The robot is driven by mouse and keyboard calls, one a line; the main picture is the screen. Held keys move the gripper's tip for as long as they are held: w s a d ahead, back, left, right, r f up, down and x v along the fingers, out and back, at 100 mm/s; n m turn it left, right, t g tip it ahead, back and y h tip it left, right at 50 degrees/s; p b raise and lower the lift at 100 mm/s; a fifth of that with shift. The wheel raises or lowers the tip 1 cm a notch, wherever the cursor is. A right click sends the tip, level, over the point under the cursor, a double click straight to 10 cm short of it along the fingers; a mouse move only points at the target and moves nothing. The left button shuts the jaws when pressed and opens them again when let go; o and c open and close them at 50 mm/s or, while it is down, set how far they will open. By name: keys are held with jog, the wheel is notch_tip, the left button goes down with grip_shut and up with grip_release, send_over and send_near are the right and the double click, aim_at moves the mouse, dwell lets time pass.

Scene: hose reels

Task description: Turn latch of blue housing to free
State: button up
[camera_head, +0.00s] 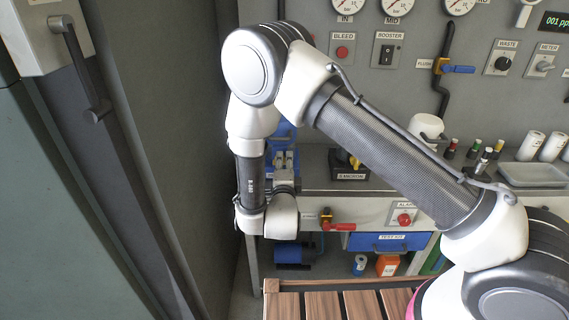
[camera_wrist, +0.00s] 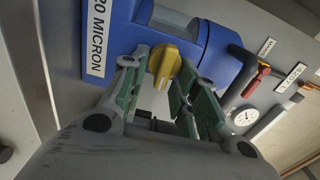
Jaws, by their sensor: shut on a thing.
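The blue housing (camera_wrist: 128,32) fills the top of the wrist view, with a white label that reads "20 MICRON". Its yellow latch (camera_wrist: 164,62) stands out between the fingertips of my gripper (camera_wrist: 155,78). My gripper is shut on the latch, with a finger on either side of it. The latch's base is partly hidden, so I cannot tell its exact turn. In the head view the blue housing (camera_head: 284,133) shows behind my arm at the left end of the bench, and my gripper (camera_head: 284,160) is in front of it, partly hidden by my wrist.
A second unit (camera_head: 349,163) with a yellow latch and a "5 MICRON" label stands to the right on the bench. Below are a red-handled valve (camera_head: 338,227) and a blue drawer (camera_head: 389,242). A grey cabinet wall (camera_head: 170,110) stands close on the left.

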jog(key=shift+f, duration=0.1)
dwell(0.3)
jog(key=o, duration=0.9)
jog(key=shift+o, duration=0.2)
jog(key=s, duration=0.7)
jog(key=shift+s, duration=0.25)
jog(key=shift+a, duration=0.1)
